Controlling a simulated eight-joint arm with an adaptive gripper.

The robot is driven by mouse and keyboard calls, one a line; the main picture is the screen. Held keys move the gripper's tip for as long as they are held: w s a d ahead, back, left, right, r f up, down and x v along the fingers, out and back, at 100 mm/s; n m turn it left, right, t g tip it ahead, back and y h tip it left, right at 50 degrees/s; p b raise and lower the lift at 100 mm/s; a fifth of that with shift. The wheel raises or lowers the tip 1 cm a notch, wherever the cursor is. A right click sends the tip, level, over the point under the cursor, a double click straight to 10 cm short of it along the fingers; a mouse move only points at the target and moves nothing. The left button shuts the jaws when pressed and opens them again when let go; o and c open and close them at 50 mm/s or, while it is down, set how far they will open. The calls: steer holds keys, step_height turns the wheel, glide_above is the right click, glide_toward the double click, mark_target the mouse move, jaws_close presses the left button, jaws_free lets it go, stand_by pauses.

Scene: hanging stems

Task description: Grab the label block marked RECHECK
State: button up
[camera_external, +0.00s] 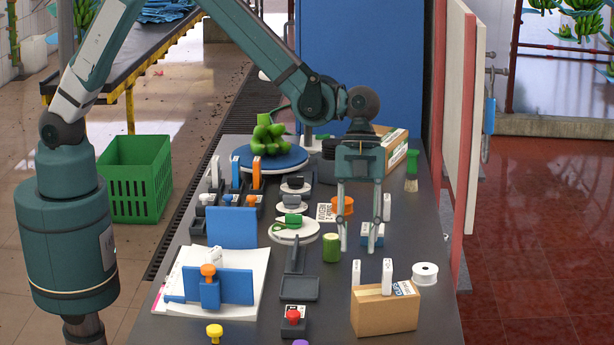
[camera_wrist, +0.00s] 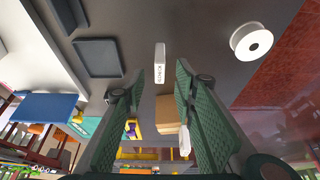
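My gripper (camera_external: 359,248) points down over the right half of the table, its two fingers apart with nothing held between them. In the wrist view the open fingers (camera_wrist: 152,88) frame a white label block (camera_wrist: 159,65). Its lettering is too small to read with certainty. It appears to be the white block (camera_external: 356,273) beside the cardboard box in the external view. A second white block (camera_external: 387,275) is at the box, and it also shows in the wrist view (camera_wrist: 184,140). Another white block (camera_external: 387,207) stands farther back. I cannot tell which reads RECHECK.
The cardboard box (camera_external: 385,314) lies at the front right, with a white spool (camera_external: 425,273) behind it. A green cylinder (camera_external: 331,247) stands left of my gripper. A dark tray (camera_external: 299,289) and a blue board on papers (camera_external: 222,286) lie farther left.

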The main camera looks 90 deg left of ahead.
mark_target(357, 263)
steer(key=shift+f, duration=0.1)
steer(key=shift+x, duration=1.2)
steer(key=shift+f, duration=0.1)
steer(key=shift+x, duration=2.5)
jaws_close()
